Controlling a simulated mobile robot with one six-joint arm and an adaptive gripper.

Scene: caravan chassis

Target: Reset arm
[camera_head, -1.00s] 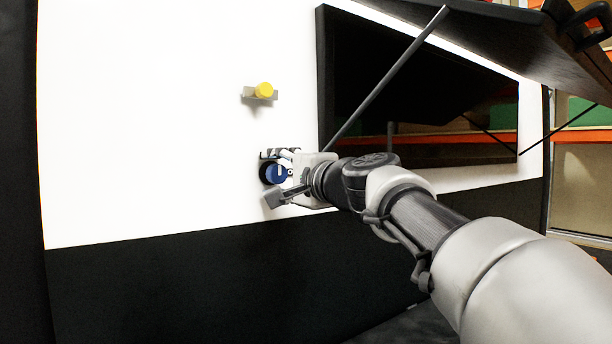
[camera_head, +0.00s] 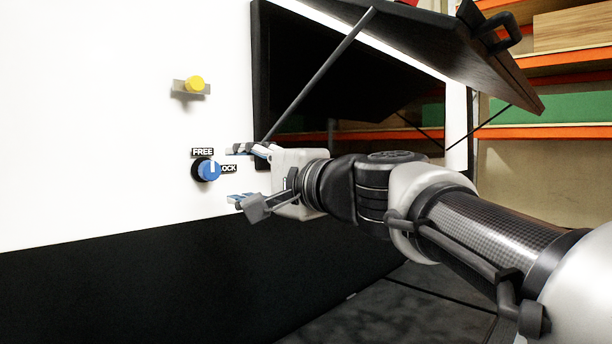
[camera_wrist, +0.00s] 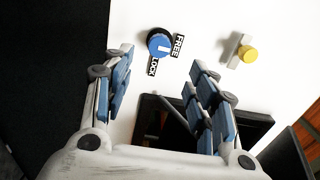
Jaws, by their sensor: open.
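My gripper (camera_head: 237,174) is open and empty in the head view, just right of a blue rotary knob (camera_head: 209,170) on the white wall. Its blue-padded fingers are apart, one above the other. Labels FREE (camera_head: 203,152) and LOCK (camera_head: 229,168) sit above and to the right of the knob; the first letter of LOCK is partly hidden. The knob's white mark is close to vertical, toward FREE. In the wrist view the open gripper (camera_wrist: 163,65) shows two fingers spread, with the knob (camera_wrist: 159,44) beyond them, clear of both.
A yellow knob (camera_head: 195,83) on a grey plate is above the blue one. A dark window opening (camera_head: 300,80) with a raised flap (camera_head: 440,50) and a strut (camera_head: 325,85) is close above my arm. Orange shelving (camera_head: 560,132) stands at right.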

